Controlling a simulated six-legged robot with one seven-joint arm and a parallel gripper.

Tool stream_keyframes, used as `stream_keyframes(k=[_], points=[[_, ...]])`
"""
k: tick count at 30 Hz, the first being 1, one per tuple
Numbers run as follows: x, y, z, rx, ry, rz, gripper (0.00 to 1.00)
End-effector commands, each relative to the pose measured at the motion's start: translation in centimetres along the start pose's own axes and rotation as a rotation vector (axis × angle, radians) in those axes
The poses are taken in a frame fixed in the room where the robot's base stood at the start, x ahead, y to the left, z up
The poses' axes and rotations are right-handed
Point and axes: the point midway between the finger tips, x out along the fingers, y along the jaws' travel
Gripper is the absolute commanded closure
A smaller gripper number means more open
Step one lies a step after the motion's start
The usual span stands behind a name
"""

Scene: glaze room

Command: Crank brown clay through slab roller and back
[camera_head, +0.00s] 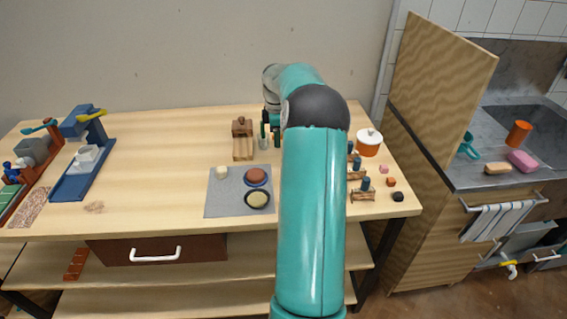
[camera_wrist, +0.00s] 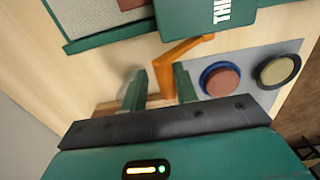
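In the wrist view, a dark green machine body (camera_wrist: 205,14) with white letters "THI" fills the top; it looks like part of the slab roller. A small brown patch (camera_wrist: 130,4) at the top edge may be the brown clay. An orange bent crank (camera_wrist: 185,48) reaches down between the fingers of my gripper (camera_wrist: 161,84). The fingers are apart, with a gap at the left one; I cannot tell whether the right one touches the crank. In the head view my gripper (camera_head: 271,130) is low over the table's back, and my arm hides what lies behind it.
A grey mat (camera_head: 215,205) holds a brown disc (camera_head: 255,176) and a cream disc (camera_head: 257,199). A wooden piece (camera_head: 243,148) stands beside my gripper. Blue (camera_head: 72,186) and red-framed (camera_head: 35,152) machines stand left. A white-lidded orange pot (camera_head: 369,145) and small blocks are right.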

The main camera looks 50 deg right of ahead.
Motion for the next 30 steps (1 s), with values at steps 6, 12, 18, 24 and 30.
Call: stream_keyframes(k=[6, 12, 18, 24, 30], points=[[0.6, 0.7, 0.0, -0.001, 0.0, 0.001, 0.71], [0.2, -0.1, 0.0, -0.001, -0.001, 0.0, 0.71], [-0.4, -1.3, 0.0, 0.0, -0.001, 0.001, 0.71], [-1.0, -2.5, -0.1, -0.001, 0.0, -0.002, 0.71], [-1.2, -3.1, -0.1, -0.001, -0.001, -0.004, 0.71]])
